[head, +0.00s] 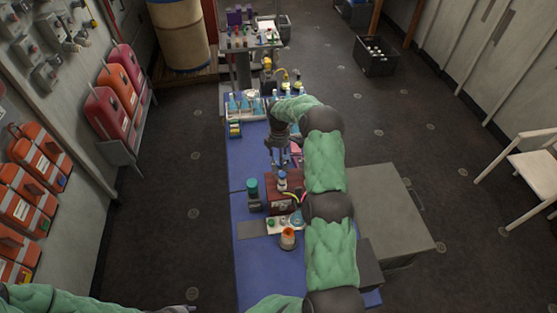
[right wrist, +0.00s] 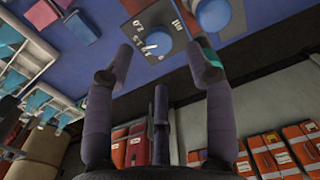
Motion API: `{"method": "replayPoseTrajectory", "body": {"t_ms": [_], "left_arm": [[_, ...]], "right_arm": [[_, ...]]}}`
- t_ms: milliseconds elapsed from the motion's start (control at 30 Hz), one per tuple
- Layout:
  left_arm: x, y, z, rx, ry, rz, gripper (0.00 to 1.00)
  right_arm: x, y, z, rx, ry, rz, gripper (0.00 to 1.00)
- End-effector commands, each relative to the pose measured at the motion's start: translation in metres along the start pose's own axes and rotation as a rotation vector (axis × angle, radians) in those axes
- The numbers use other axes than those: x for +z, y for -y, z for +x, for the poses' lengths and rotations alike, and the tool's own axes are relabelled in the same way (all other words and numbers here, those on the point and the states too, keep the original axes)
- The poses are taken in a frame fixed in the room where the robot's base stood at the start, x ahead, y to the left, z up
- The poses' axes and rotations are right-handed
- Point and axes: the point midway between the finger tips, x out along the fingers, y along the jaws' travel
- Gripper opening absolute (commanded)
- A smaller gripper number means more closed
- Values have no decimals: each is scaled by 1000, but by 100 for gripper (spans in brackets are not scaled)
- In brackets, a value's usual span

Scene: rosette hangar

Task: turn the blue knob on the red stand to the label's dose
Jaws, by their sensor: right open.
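The red stand (head: 281,196) sits on the blue-covered table under my right gripper. The blue knob (head: 282,176) shows on top of it. My right gripper (head: 279,159) points down just above the knob, apart from it. In the right wrist view its fingers (right wrist: 164,62) are spread and empty. Past them are a blue disc with a white mark (right wrist: 158,43) on a grey plate with printed marks and a paler blue round part (right wrist: 213,15).
A dark post with a teal top (head: 252,187) stands left of the stand. An orange-topped cup (head: 288,238) and a pale panel (head: 248,229) lie nearer. A rack of blue items (head: 248,104) is farther back. Blue table (head: 262,270) is bare in front.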

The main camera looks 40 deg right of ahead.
Motion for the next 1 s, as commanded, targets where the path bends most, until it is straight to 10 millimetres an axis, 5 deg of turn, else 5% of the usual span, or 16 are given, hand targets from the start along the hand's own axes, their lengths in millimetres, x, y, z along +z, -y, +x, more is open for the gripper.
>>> {"method": "replayPoseTrajectory", "body": {"t_ms": [300, 700, 900, 1000], "left_arm": [[0, -3, -7, 0, 0, 0, 40], [0, -3, -8, 0, 0, 0, 40], [0, -3, -8, 0, 0, 0, 40], [0, -3, -8, 0, 0, 0, 40]], "right_arm": [[0, 0, 41, 1, 0, 0, 55], [0, -1, 48, 2, 0, 1, 55], [0, 0, 48, 2, 0, 1, 1], [0, 0, 48, 1, 0, 0, 0]]}}
